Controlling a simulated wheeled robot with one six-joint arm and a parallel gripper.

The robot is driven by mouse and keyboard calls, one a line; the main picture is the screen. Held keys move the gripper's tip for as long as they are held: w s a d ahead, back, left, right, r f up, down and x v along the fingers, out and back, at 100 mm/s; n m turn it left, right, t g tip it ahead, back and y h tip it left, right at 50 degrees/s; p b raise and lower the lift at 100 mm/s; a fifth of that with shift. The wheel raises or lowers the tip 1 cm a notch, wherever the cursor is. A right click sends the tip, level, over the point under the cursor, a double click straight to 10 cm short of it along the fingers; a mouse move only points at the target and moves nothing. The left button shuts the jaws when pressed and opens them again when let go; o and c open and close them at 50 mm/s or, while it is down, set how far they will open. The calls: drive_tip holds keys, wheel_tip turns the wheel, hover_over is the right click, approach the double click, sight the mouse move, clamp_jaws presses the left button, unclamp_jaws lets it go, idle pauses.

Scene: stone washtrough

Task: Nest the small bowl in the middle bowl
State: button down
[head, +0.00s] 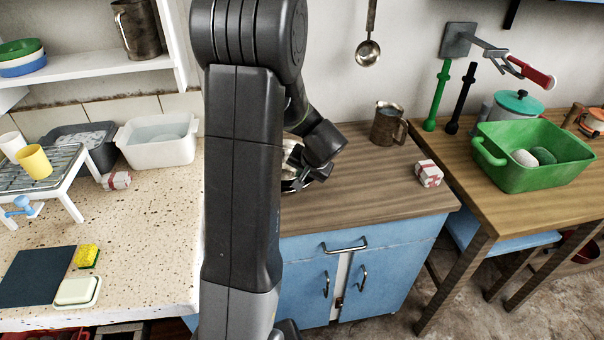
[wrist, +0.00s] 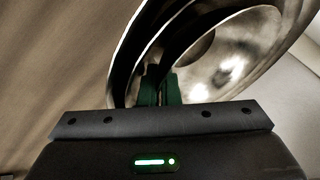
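Shiny metal bowls fill the upper right of the wrist view, with several curved rims one inside another. The innermost, the small bowl (wrist: 225,70), has its near rim at my gripper's green fingertips (wrist: 163,88). The fingers are close together and appear shut on that rim. A larger bowl's rim (wrist: 125,60) curves around outside it at the left. I cannot tell how deep the small bowl sits or whether it touches the bowl around it. In the head view, my arm hides most of the bowls; a bit of metal (head: 291,172) shows beside my gripper over the wooden counter.
The wooden counter (head: 375,185) has a metal mug (head: 388,124) at the back and a red-and-white packet (head: 428,173) at the right. A green basin (head: 535,158) stands on the right table. A white basin (head: 157,139) is on the left speckled counter. A ladle (head: 368,50) hangs above.

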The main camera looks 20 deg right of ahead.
drive_tip(key=c, duration=1.6)
unclamp_jaws()
drive_tip(key=o, duration=0.5)
drive_tip(key=shift+f, duration=0.1)
drive_tip(key=shift+c, duration=0.2)
drive_tip(key=shift+r+p, duration=2.2)
drive_tip(key=shift+r, duration=1.4)
drive_tip(key=shift+f, duration=0.1)
